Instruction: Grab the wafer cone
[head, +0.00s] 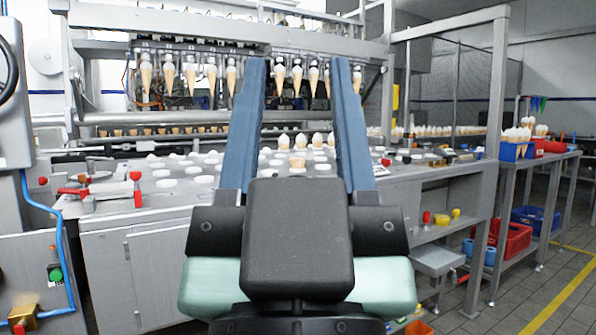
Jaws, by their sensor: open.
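My gripper (304,75) fills the middle of the head view, its two long blue fingers open and pointing away from me. Nothing is between the fingertips. More cones hang point-down in a row from the machine, such as one at the left (146,78). I cannot tell which cone the task names. The fingers appear apart from all cones.
The metal worktop (120,212) has round white covers and red clamps (75,191). A frame post (490,160) stands at the right. Beyond it, a side table carries a blue holder (508,152) with cones. A red crate (513,238) sits below.

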